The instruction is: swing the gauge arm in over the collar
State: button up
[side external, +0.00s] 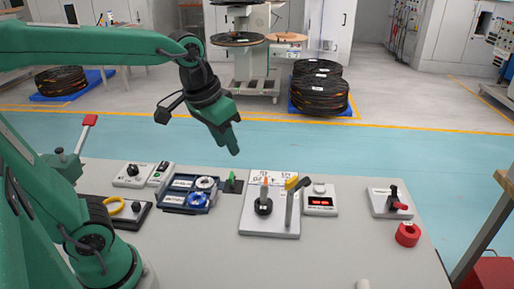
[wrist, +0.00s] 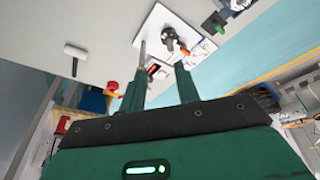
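A white base plate (side external: 270,226) on the bench carries a dark round collar (side external: 263,207) with an orange-tipped pin rising from it. My gripper (side external: 235,150) hangs in the air above and behind the plate, touching nothing. In the wrist view the fingers (wrist: 158,88) are apart and empty, with the plate (wrist: 158,18) beyond them.
Left of the plate are a dark blue tray (side external: 174,202) and a small green lever (side external: 232,182). Right of it are a box with a red display (side external: 320,203), a switch box (side external: 385,205) and a red ring (side external: 407,234). The front bench is mostly bare.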

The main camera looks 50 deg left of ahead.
jog(key=w+d+g, duration=0.2)
jog(key=w+d, duration=0.1)
jog(key=w, duration=0.4)
jog(key=n+g, duration=0.1)
jog(key=g, duration=0.1)
send_over(292, 179)
notch_tip(292, 179, down, 3)
jog(key=shift+f, duration=0.15)
jog(key=shift+f, duration=3.95)
grip_shut()
